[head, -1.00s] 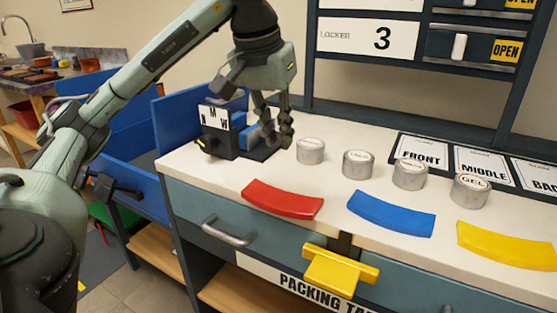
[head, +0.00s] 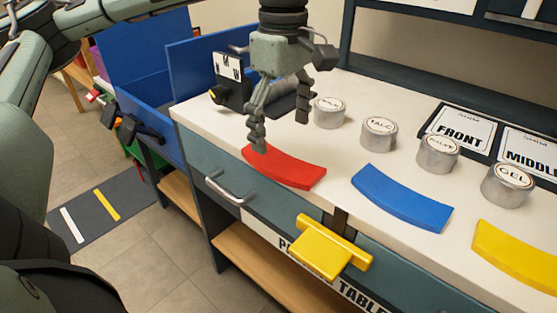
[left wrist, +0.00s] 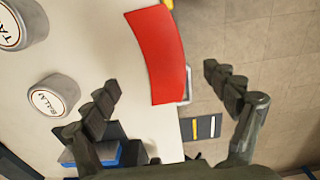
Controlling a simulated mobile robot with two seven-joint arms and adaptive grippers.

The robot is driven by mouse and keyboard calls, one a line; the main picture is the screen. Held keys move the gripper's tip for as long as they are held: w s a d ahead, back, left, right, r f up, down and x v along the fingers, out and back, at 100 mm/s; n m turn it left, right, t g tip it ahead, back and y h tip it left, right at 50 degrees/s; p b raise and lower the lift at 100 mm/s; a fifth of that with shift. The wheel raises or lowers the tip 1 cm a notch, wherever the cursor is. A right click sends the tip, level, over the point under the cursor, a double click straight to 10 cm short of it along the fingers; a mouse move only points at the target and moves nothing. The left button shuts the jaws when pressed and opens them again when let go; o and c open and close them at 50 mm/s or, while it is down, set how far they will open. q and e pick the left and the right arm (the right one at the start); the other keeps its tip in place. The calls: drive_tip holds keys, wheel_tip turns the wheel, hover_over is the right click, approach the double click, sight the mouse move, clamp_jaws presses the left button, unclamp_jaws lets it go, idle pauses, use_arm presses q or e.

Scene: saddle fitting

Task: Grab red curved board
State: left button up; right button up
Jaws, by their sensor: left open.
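The red curved board (head: 285,168) lies flat along the front edge of the white packing table, left of the blue board. My left gripper (head: 280,132) is open and empty above the table, just over the red board's left end, with its fingers pointing down. In the left wrist view the red board (left wrist: 158,52) lies ahead of the open fingers (left wrist: 172,95), its near end between their tips in the picture. I cannot tell the exact height of the fingers above it. My right gripper is not in view.
The blue curved board (head: 402,197) and yellow curved board (head: 520,255) lie further right along the edge. Several round tins, such as the balm tin (head: 329,112), stand behind. A yellow bracket (head: 325,248) and drawer handle (head: 228,190) jut out in front.

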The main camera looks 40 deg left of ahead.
sight(280, 160)
use_arm(q)
drive_tip(key=f, duration=0.5)
drive_tip(key=shift+s+a+f, duration=0.1)
drive_tip(key=shift+a+f, duration=0.05)
drive_tip(key=shift+a, duration=0.1)
drive_tip(key=c, duration=1.3)
